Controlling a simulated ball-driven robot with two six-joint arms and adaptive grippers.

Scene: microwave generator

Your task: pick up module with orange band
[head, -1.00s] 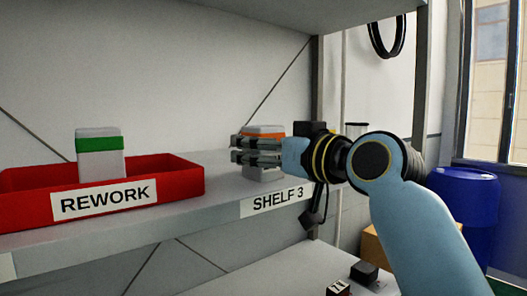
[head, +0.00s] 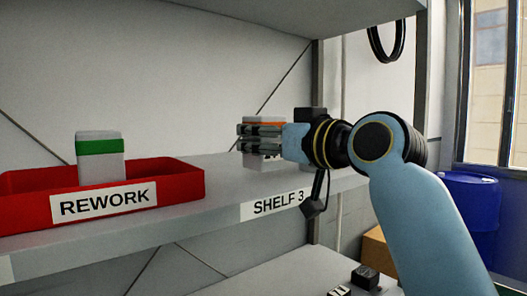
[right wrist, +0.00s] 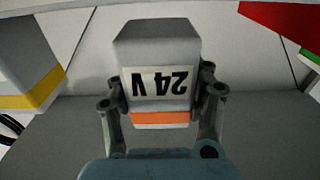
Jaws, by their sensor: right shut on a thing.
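The module with the orange band (head: 263,162) is a pale grey block on the right part of the shelf. My right gripper (head: 258,137) comes from the right, with its fingers shut around the module below the orange band. The fingers hide its middle in the head view. In the right wrist view the module (right wrist: 160,55) sits between the two fingers (right wrist: 158,95), with an upside-down "24 V" label and the orange band nearest the palm. It looks slightly raised above the shelf, though its underside is not clear. My left gripper is not in view.
A red bin labelled REWORK (head: 180,182) stands left on the shelf (head: 215,210), holding a green-banded module (head: 99,158). A pale block with a yellow band (right wrist: 30,75) is close by in the wrist view. An upright post (head: 318,80) stands behind my right wrist.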

